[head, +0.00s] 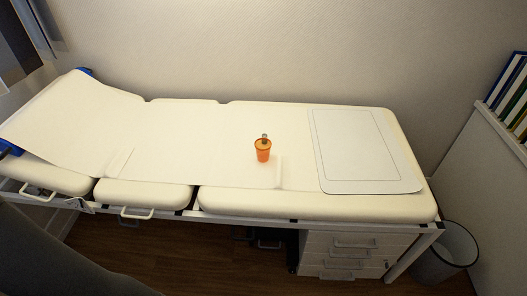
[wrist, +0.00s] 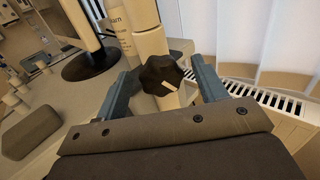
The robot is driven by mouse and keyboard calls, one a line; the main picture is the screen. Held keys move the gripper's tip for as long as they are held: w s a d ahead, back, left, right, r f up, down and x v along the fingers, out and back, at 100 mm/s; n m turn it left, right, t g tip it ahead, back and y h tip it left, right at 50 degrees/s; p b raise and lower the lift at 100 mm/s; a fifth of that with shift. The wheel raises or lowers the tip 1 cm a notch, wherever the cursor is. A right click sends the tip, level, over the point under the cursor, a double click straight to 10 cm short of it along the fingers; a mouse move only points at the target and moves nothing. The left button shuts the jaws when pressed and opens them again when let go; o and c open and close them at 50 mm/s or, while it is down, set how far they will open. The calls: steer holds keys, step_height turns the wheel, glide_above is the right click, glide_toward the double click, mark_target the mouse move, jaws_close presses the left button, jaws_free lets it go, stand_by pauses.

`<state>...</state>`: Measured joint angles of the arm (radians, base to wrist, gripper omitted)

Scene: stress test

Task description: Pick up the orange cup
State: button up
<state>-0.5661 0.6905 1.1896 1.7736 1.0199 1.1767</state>
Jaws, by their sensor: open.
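A black knob-like part on a pale cylinder appears between the fingers, with no clear contact. The orange cup is not in the wrist view, so I cannot tell how far my gripper is from it.
A flat white board (head: 369,188) lies on the couch (head: 330,203) right of the cup. Couch around the cup is clear. White drawers (head: 330,246) and a bin (head: 452,262) stand below. The wrist view shows a desk (wrist: 50,95), a monitor stand (wrist: 90,65) and a radiator (wrist: 275,100).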

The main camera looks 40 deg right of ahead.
steer(key=shift+o, duration=0.4)
steer(key=o, duration=0.4)
